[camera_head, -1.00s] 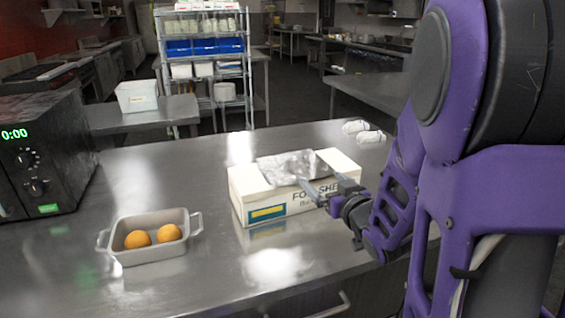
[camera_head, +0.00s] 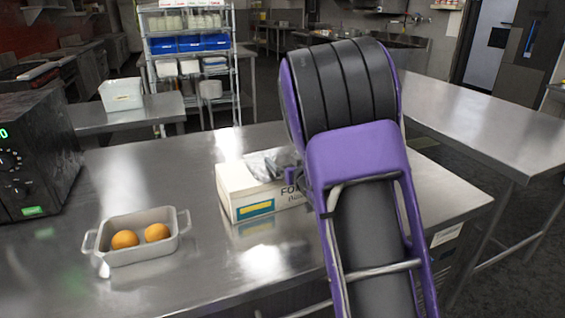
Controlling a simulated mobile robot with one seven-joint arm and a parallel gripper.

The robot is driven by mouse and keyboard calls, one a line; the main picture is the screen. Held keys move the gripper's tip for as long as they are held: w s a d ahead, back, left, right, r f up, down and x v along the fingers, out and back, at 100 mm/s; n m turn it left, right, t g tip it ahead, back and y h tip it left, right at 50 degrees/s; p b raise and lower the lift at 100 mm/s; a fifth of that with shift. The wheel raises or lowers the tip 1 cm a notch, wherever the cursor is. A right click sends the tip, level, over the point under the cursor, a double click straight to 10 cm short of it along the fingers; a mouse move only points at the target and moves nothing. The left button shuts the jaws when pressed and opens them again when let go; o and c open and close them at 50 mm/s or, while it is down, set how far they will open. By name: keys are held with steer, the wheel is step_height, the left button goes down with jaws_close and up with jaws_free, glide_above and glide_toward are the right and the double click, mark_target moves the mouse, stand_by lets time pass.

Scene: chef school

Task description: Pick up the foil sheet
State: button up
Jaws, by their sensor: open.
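The foil sheet (camera_head: 262,163) is a crumpled silvery piece on top of a white box (camera_head: 236,185) with partly visible dark lettering and a blue and yellow label. My arm covers the right part of the box and probably part of the foil.
A grey metal pan (camera_head: 140,254) with two orange round items (camera_head: 157,232) stands front left on the steel counter (camera_head: 200,275). A dark oven (camera_head: 38,150) stands at the left edge. A second steel table (camera_head: 480,120) lies to the right. The counter between pan and box is clear.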

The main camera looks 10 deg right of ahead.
steer(key=shift+x, duration=1.15)
steer(key=c, duration=1.2)
steer(key=shift+r, duration=0.1)
steer(key=shift+c, duration=0.2)
step_height(320, 180, up, 10)
steer(key=shift+f+p, duration=0.1)
steer(key=shift+p, duration=0.7)
